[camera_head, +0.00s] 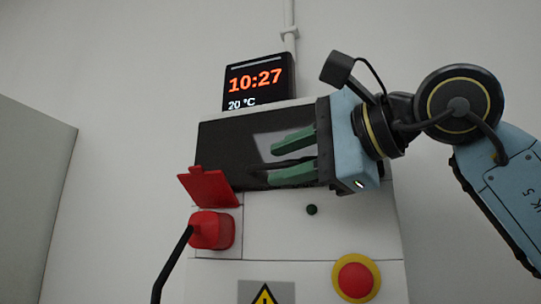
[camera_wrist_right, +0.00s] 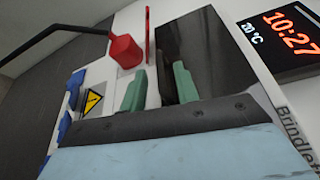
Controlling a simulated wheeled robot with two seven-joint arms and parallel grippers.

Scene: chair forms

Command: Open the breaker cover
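The breaker cover (camera_head: 226,146) is a dark, glossy panel across the upper part of a white wall box (camera_head: 345,238). It looks closed, with a pale patch on it that may be a reflection. In the right wrist view the dark panel (camera_wrist_right: 218,52) lies beyond the fingers. My right gripper (camera_head: 270,163) is in front of the cover, its green fingers pointing left and spread apart with nothing seen between them. The fingers also show in the right wrist view (camera_wrist_right: 160,70). Whether they touch the cover cannot be told. The gripper hides the cover's right part. My left gripper is out of view.
A red plug (camera_head: 211,230) with a black cable and a raised red flap (camera_head: 208,187) are at the box's left. Below the cover are a small dark knob (camera_head: 312,210), a red button (camera_head: 355,280) and a warning sign (camera_head: 265,294). A clock (camera_head: 257,82) is above.

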